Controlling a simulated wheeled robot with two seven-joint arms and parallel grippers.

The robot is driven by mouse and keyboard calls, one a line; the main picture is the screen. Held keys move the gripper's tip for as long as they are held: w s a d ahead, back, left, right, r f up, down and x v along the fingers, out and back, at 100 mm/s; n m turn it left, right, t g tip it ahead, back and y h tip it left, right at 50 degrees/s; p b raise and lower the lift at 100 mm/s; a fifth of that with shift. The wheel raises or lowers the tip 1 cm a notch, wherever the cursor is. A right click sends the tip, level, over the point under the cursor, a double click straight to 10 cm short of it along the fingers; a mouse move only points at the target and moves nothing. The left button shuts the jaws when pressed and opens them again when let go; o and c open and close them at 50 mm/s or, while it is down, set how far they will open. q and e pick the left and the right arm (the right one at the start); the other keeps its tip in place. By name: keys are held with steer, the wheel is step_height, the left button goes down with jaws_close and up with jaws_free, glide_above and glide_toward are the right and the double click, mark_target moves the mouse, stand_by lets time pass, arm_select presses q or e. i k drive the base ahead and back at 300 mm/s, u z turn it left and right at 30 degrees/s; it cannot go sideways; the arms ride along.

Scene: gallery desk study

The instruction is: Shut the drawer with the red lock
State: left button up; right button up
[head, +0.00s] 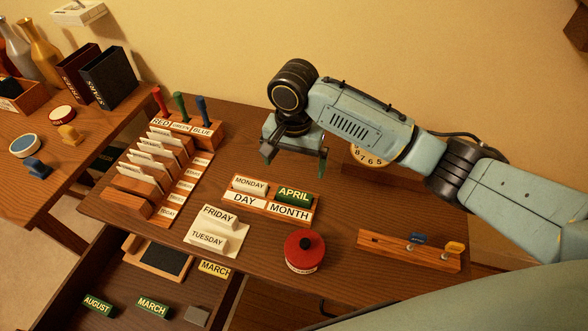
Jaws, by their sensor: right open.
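An open drawer (212,307) extends from under the desk at the lower left. It holds green AUGUST and MARCH blocks, a framed dark slate, a MARCH card and a grey block. Its front is cut off by the frame, and I see no red lock on it. My right gripper (295,160) points down above the back middle of the desk, open and empty, apart from the drawer. My left gripper is not in view.
The desk (265,265) carries a card rack (139,204), a MONDAY/APRIL holder (271,208), FRIDAY and TUESDAY cards, a red lidded pot (304,252) and a wooden key rail (400,250). A side table (60,175) with bottles stands at the left.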

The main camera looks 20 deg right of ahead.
mark_target(101, 271)
steer(key=k, duration=1)
